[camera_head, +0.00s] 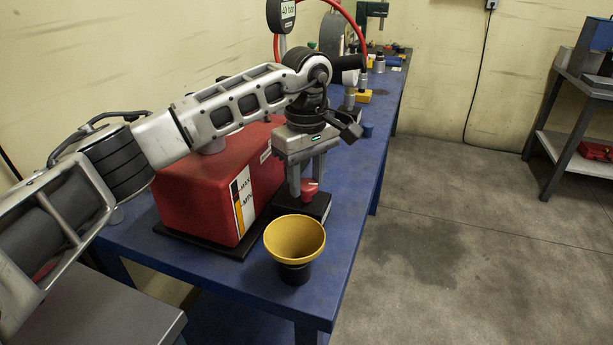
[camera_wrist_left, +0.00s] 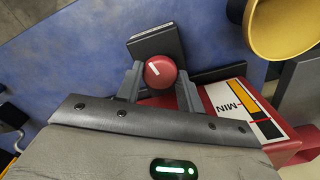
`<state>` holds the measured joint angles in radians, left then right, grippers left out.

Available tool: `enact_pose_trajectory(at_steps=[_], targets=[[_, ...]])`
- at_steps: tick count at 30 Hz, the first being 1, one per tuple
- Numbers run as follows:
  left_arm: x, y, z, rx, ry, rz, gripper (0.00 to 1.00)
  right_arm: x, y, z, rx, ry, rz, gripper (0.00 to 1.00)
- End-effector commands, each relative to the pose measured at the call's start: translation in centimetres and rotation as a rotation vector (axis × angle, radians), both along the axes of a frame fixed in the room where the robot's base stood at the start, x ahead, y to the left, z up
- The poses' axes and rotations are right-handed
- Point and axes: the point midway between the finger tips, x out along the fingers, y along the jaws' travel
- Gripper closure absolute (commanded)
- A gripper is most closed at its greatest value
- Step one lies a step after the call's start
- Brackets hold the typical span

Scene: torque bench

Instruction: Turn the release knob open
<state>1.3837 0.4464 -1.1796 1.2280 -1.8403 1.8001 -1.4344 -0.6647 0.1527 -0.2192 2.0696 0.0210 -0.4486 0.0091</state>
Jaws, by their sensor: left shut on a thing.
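The release knob (camera_head: 309,189) is a small red knob on a black block (camera_head: 318,207) at the front of the red tank on the blue bench. My left gripper (camera_head: 307,186) points down from above with its fingers on either side of the knob, shut on it. In the left wrist view the round red knob (camera_wrist_left: 160,71) sits between the two fingertips (camera_wrist_left: 158,78), and a white mark on its top runs slantwise. The black block (camera_wrist_left: 155,42) shows behind it. My right gripper is not in view.
The red tank (camera_head: 195,190) with a MAX/MIN gauge stands just left of the knob. A yellow funnel (camera_head: 294,240) on a black base stands close in front. A pressure gauge (camera_head: 281,14) with a red hose and other tools are further back. Open floor lies to the right.

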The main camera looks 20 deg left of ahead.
Motion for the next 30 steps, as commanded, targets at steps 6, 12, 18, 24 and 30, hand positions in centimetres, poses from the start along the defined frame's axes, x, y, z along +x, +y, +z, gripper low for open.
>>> enact_pose_trajectory(at_steps=[6,12,18,24,30], targets=[[-0.01,0.0,0.03,0.0,0.0,0.203,0.85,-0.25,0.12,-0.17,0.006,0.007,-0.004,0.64],[-0.02,-0.03,0.05,-0.001,0.0,0.392,0.85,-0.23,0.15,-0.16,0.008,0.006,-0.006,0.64],[0.0,-0.04,0.05,-0.001,-0.001,0.582,0.85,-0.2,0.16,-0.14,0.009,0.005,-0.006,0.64],[0.0,-0.06,0.04,-0.002,0.0,0.771,0.85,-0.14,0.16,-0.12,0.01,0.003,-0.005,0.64],[0.01,-0.04,0.04,-0.001,-0.001,0.961,0.85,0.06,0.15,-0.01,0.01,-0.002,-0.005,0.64]])
